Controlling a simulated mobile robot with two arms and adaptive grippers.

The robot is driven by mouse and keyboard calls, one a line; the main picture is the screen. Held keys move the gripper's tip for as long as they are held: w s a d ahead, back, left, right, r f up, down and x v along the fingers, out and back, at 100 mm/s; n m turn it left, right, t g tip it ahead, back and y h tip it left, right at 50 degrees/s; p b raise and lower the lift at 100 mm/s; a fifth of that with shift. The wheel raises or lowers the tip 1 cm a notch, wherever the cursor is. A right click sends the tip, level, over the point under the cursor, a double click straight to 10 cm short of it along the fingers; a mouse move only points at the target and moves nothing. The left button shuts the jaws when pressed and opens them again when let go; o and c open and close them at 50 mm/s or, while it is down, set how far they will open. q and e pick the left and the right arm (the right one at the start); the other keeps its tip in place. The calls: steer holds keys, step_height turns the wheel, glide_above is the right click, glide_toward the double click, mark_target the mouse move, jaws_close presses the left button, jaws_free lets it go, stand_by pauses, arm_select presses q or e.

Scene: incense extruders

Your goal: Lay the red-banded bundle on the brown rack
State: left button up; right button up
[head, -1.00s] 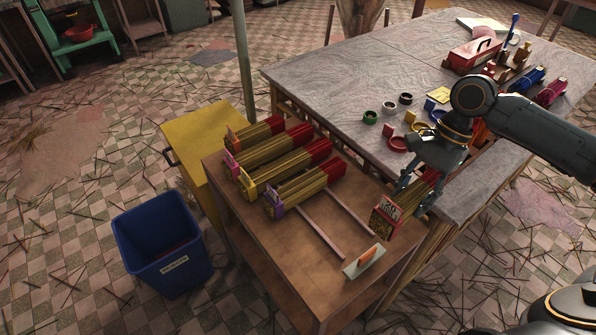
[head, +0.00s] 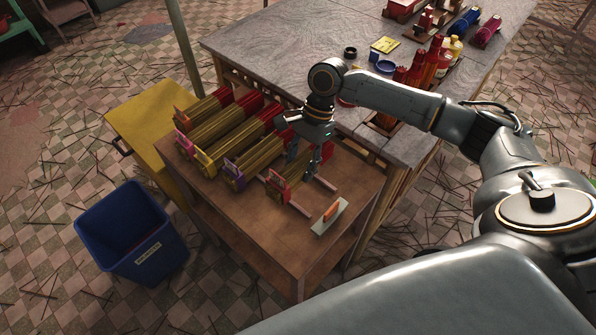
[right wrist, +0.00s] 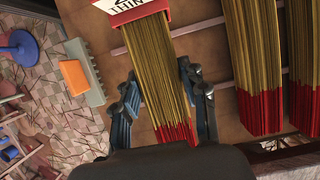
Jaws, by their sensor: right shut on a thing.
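The red-banded bundle (head: 280,187) of incense sticks has a red and white label at its near end and red tips at its far end. My right gripper (head: 303,168) is shut on it, one finger on each side. In the right wrist view the bundle (right wrist: 155,65) runs between the fingers (right wrist: 160,82). It lies over the two rails of the brown rack (head: 262,240), right of the purple-banded bundle (head: 235,175) and roughly parallel to it. I cannot tell whether it touches the rails. My left gripper is not in view.
Bundles with yellow (head: 206,162), pink (head: 184,144) and orange bands lie further left on the rack. A grey scraper with an orange handle (head: 330,212) lies at the right. A blue bin (head: 130,240) stands on the floor. A grey table (head: 290,50) stands behind.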

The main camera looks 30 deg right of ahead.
mark_target(298, 173)
steer(key=f, duration=0.3)
steer(key=shift+w+a+f, duration=0.2)
steer(key=shift+a+f, duration=0.1)
steer(key=shift+f, duration=0.1)
steer(key=o, duration=1.3)
steer(key=shift+f, duration=0.1)
steer(key=shift+r, duration=0.25)
steer(key=v, duration=1.1)
steer(key=shift+d+r, duration=0.15)
steer(key=shift+r, duration=0.2)
